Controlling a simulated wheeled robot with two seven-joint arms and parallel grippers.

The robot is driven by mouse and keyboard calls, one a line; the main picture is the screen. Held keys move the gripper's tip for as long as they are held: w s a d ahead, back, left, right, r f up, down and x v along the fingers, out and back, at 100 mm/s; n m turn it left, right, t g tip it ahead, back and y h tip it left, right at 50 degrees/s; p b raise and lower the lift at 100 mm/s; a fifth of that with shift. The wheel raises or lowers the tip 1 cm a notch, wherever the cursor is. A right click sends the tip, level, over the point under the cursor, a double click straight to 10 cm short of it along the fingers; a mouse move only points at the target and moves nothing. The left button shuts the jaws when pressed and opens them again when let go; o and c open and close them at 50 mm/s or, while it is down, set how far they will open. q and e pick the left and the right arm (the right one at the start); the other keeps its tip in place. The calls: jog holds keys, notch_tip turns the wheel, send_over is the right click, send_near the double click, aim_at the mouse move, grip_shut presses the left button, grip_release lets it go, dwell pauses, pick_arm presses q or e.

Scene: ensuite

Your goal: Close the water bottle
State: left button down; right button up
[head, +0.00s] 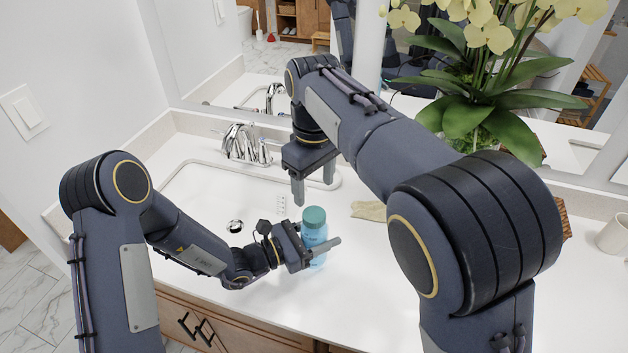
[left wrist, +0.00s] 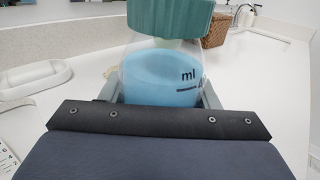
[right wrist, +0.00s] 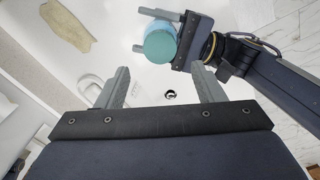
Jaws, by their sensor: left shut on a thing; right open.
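A clear bottle with blue contents and an "ml" mark (left wrist: 165,80) stands on the white counter. A teal lid (head: 314,216) is at its top; a pale neck shows just below the lid in the left wrist view, and I cannot tell if the lid is fully down. My left gripper (head: 322,245) is shut on the bottle's body, with a finger on each side. My right gripper (head: 313,190) is open and empty, fingers pointing down, above and behind the lid. In the right wrist view the lid (right wrist: 160,46) lies beyond the open fingertips.
A sink (head: 200,200) with a chrome faucet (head: 240,143) is left of and behind the bottle. A beige cloth-like item (head: 368,211) lies behind it to the right. A potted orchid (head: 480,100) stands at the back right, and a white cup (head: 612,235) at the far right.

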aim_at(314, 214)
jog(key=shift+r+n, duration=0.1)
jog(key=shift+n, duration=0.3)
jog(key=shift+f, duration=4.05)
jog(key=c, duration=1)
jog(key=m, duration=0.5)
jog(key=shift+c, duration=0.2)
jog(key=o, duration=1.1)
